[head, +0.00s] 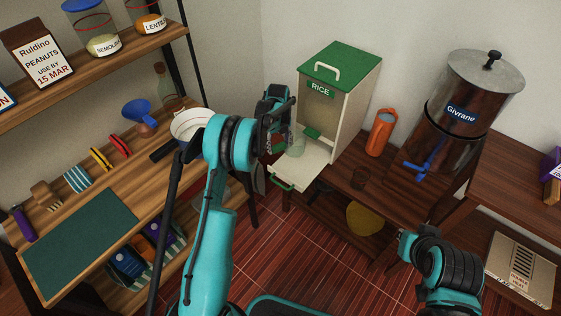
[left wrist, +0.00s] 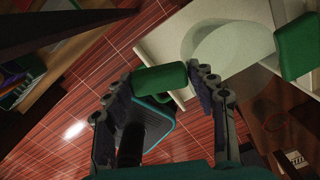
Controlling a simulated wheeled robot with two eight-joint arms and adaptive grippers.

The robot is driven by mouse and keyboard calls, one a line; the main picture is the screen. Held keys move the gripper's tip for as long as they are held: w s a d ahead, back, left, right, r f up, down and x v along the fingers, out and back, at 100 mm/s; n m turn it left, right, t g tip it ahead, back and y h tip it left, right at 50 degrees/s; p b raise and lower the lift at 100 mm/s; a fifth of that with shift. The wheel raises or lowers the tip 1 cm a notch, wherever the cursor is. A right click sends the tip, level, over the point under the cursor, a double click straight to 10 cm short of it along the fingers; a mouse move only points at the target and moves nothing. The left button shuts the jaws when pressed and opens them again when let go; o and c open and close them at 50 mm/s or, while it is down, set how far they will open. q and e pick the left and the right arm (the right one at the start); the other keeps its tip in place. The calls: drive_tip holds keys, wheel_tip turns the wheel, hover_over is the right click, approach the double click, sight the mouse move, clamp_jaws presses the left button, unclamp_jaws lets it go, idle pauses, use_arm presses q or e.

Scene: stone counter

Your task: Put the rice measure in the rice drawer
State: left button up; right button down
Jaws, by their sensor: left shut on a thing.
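The rice measure is a translucent pale green cup (head: 297,146) with a green handle; in the left wrist view its handle (left wrist: 160,78) lies between my fingertips. My left gripper (head: 280,140) is shut on that handle. The cup shows over the rice drawer (head: 307,168), a pale tray pulled out of the white rice bin (head: 350,115). I cannot tell whether the cup touches the drawer floor. The drawer has a green front handle (head: 281,182). Part of my right arm shows at the lower right, but its gripper does not.
An orange bottle (head: 381,132) and a Givrane dispenser (head: 455,110) stand right of the bin. A shelf bench (head: 110,190) with a white pot (head: 190,123) is on the left. Red floor lies between.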

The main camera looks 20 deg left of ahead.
use_arm(q)
wheel_tip(320, 180, down, 8)
drive_tip(key=shift+r+b, duration=0.1)
drive_tip(key=shift+b, duration=1)
drive_tip(key=o, duration=1.7)
drive_tip(key=shift+c, duration=0.2)
